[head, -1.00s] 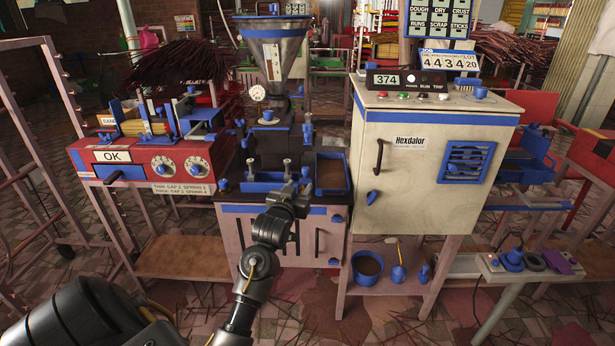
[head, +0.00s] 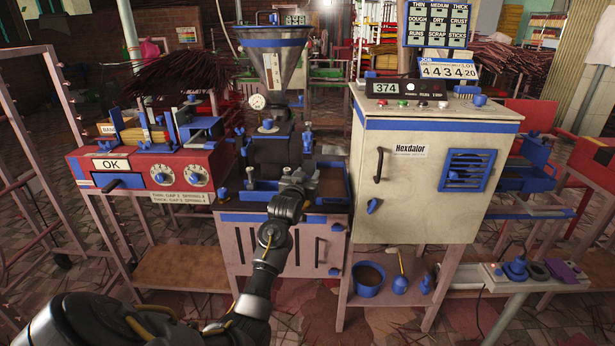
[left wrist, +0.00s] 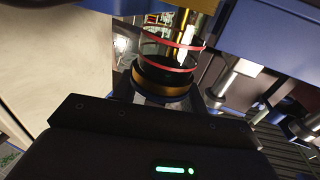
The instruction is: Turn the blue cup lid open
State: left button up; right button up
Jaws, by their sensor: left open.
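My left gripper (head: 292,188) reaches to the front of the extruder, in front of the blue tray (head: 262,192) below the funnel hopper (head: 275,55). A small blue cup-shaped part (head: 268,125) sits on the extruder body, above and left of the gripper. Another small blue cup (head: 480,99) stands on the cream cabinet. I cannot tell which one the task names. In the left wrist view, a clear cylinder with red bands (left wrist: 170,48) and a gold ring (left wrist: 165,88) lies just beyond the dark gripper body.
The cream cabinet (head: 425,185) stands close on the right. A red machine with dials (head: 150,172) stands left. A blue bucket (head: 368,278) is on the low shelf. Metal posts (left wrist: 240,75) crowd the wrist view's right.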

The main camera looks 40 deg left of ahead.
pick_arm(q)
jog(key=shift+w, duration=0.15)
grip_shut()
pick_arm(e)
jog(key=shift+r, duration=0.15)
pick_arm(q)
jog(key=m+h+p, duration=0.1)
jog(key=m+h, duration=0.1)
jog(key=h, duration=0.1)
jog(key=m+t+h+p, duration=0.1)
jog(key=h+p, duration=0.1)
jog(key=shift+d+r+m+h, duration=0.15)
jog(key=shift+d+m+h, duration=0.05)
jog(key=shift+m+h, duration=0.2)
jog(key=shift+d+m+h+p, duration=0.2)
jog(key=shift+m+h, duration=0.35)
jog(key=shift+h, duration=0.35)
jog(key=shift+d+m+h+p, duration=0.1)
jog(key=shift+m+h+p, duration=0.1)
jog(key=shift+m+h, duration=0.55)
pick_arm(e)
notch_tip(320, 180, down, 8)
jog(key=s, duration=0.2)
jog(key=shift+d+g, duration=0.25)
jog(key=shift+g, duration=0.05)
jog(key=shift+f, duration=0.2)
